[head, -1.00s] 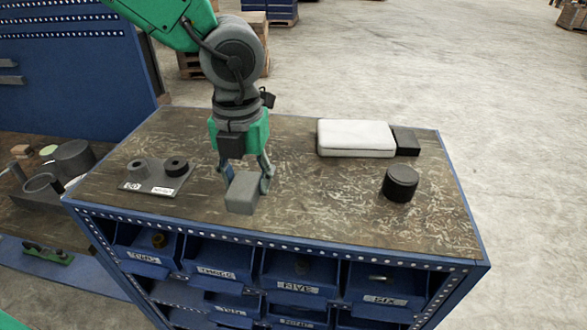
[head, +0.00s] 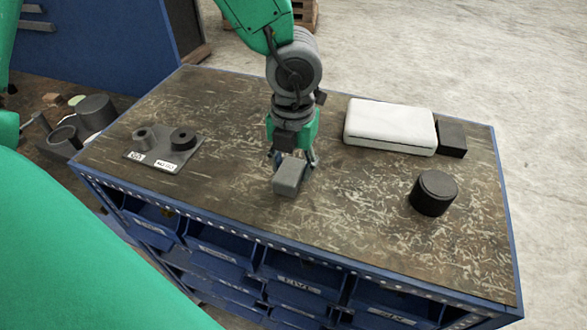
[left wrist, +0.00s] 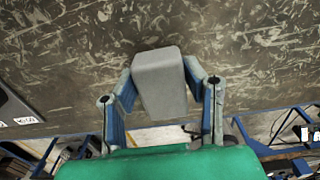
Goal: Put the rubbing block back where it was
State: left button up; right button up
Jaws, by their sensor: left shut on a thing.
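The rubbing block is a grey rounded block (head: 290,177) over the middle of the worn bench top (head: 235,215). My left gripper (head: 293,160) points down and is shut on it. In the left wrist view the block (left wrist: 160,80) sits between the two fingers (left wrist: 160,92), over the scratched surface. I cannot tell whether its underside touches the bench. My right gripper is not in view.
A white pad (head: 390,127) with a black block (head: 452,139) at its right end lies at the back right. A black round puck (head: 434,193) stands at the right. A labelled plate (head: 163,152) with two ring parts lies at the left. Blue bins (head: 290,285) fill the front below.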

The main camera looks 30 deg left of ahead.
aim_at(291, 166)
pick_arm(q)
jog(key=shift+s+d+f, duration=0.1)
jog(key=shift+s+f, duration=0.15)
jog(key=shift+f, duration=0.35)
jog(key=shift+f, duration=0.1)
jog(key=o, duration=1.2)
jog(key=shift+w+a, duration=0.1)
jog(key=shift+a, duration=0.1)
notch_tip(291, 166, up, 12)
jog(key=shift+d, duration=0.1)
